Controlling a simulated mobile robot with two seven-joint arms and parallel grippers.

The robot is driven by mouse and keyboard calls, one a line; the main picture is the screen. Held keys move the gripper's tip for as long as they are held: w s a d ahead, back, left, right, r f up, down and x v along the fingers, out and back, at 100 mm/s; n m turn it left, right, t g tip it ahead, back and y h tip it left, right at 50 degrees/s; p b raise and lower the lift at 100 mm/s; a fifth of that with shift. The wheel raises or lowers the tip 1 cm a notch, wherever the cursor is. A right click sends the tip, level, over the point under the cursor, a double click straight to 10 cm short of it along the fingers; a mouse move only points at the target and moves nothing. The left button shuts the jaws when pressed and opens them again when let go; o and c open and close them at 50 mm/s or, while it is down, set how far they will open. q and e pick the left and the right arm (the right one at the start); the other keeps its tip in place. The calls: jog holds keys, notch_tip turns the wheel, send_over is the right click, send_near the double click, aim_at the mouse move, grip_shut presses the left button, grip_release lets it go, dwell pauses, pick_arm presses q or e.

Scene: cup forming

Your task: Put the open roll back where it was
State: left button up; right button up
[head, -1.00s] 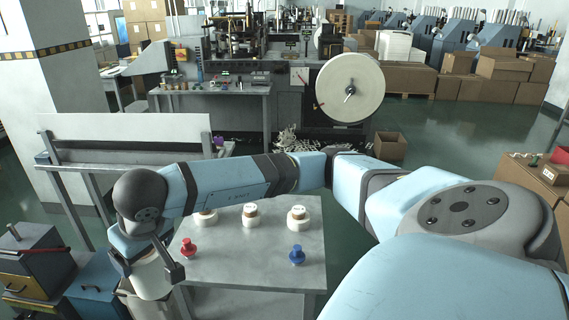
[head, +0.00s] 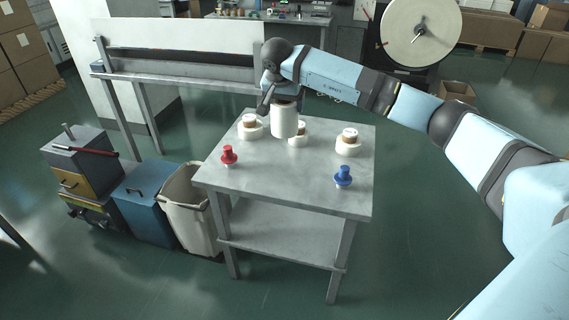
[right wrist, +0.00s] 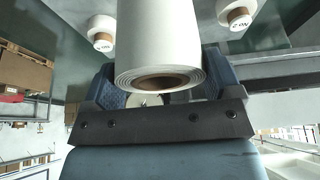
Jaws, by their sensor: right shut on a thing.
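My right gripper (head: 284,98) is shut on a white roll (head: 285,122), held upright at the back of the grey table (head: 275,176). My left gripper is not in view.
A red knob-like piece (head: 229,157) and a blue one (head: 343,177) stand on the table's front half, with bare top between them. A white bin (head: 190,205) and a blue box (head: 142,215) stand left of the table. A long bench (head: 180,70) is behind left.

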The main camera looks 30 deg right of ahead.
notch_tip(320, 180, down, 17)
jog(key=shift+r+b, duration=0.15)
jog(key=shift+b, duration=1)
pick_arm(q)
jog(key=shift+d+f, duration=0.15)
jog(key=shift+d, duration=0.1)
pick_arm(e)
jog(key=shift+r, duration=0.1)
